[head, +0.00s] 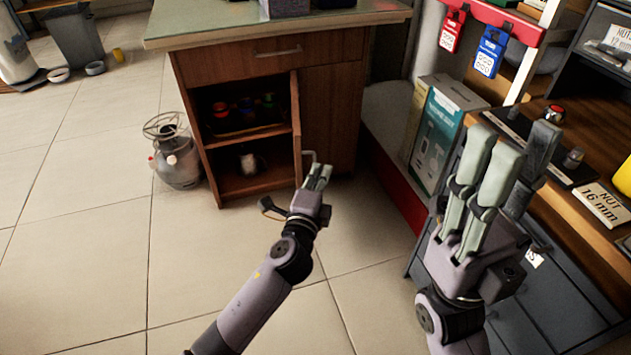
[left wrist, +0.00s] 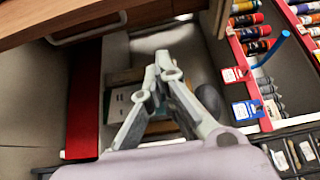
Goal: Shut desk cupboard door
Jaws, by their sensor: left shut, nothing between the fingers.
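The wooden desk (head: 330,105) stands at the top centre of the head view. Its cupboard door (head: 297,125) is open, swung out towards me and seen nearly edge-on. The open left compartment shows a shelf (head: 250,136) with small colored items and a pale item below. My left gripper (head: 318,172) is shut and empty, close to the door's outer side and its handle (head: 310,154); I cannot tell if it touches. In the left wrist view its fingertips (left wrist: 163,65) are together. My right gripper (head: 505,150) is raised at the right, fingers upward; its opening is unclear.
A metal canister (head: 176,160) stands on the floor left of the desk. A green and white box (head: 435,125) and a red ledge (head: 395,185) are on the right. A workbench with drawers (head: 545,300) lies beyond my right gripper. The tiled floor at left is mostly clear.

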